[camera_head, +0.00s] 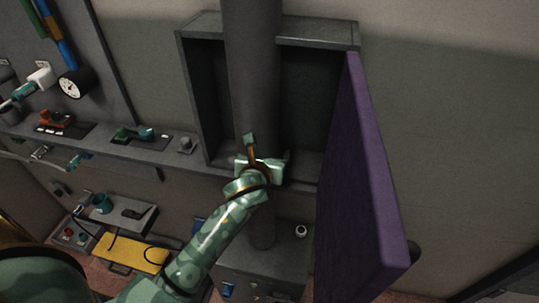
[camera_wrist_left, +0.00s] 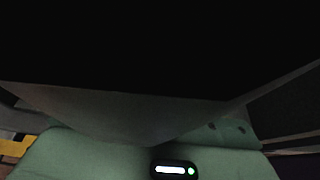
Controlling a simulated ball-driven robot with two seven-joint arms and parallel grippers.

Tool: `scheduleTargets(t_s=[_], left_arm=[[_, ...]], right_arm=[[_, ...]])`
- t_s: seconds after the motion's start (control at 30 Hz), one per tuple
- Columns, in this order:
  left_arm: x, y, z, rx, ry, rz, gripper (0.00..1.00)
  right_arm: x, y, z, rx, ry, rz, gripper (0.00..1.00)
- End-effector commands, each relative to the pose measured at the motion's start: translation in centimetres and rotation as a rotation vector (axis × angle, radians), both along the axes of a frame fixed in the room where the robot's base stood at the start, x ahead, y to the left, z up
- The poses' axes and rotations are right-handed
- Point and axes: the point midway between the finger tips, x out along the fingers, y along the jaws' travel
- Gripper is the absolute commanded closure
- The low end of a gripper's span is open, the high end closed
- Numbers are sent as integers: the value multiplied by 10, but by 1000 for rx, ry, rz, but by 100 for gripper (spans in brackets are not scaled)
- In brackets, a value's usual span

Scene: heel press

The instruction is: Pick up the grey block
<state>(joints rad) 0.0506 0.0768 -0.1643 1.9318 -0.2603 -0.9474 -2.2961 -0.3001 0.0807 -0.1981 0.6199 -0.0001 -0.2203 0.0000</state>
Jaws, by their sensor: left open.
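My left gripper (camera_head: 262,158) is in front of the grey column and the lower edge of the open cabinet, and its jaws are open. I see nothing held between them. A small grey object (camera_head: 185,145), possibly the grey block, sits at the right end of the wall shelf, to the left of the gripper and apart from it. No other grey block can be made out; the inside of the cabinet is dark and partly hidden by the column and gripper. The left wrist view is mostly black, with a grey surface across it. My right gripper is not in view.
The purple door (camera_head: 362,190) stands open to the right of the cabinet (camera_head: 200,90). A thick grey column (camera_head: 252,60) runs down in front of the cabinet. The shelf (camera_head: 165,150) holds tools. A yellow case (camera_head: 130,252) lies low at left.

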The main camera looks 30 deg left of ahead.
Motion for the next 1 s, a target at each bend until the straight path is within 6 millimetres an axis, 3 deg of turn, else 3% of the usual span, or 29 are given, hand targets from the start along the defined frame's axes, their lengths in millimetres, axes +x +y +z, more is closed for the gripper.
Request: scheduleTargets(t_s=[0.1,0.37,0.5,0.57,0.87,1.0], left_arm=[[12,4,-7,1,1,1,24],[14,4,-6,2,0,-1,26],[14,4,-6,2,0,-1,65],[14,4,-6,2,0,-1,78],[14,4,-3,1,-1,0,78],[14,5,10,2,-4,0,78]], right_arm=[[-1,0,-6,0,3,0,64],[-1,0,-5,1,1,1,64],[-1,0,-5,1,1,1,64],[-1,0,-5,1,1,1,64],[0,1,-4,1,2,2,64],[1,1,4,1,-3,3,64]])
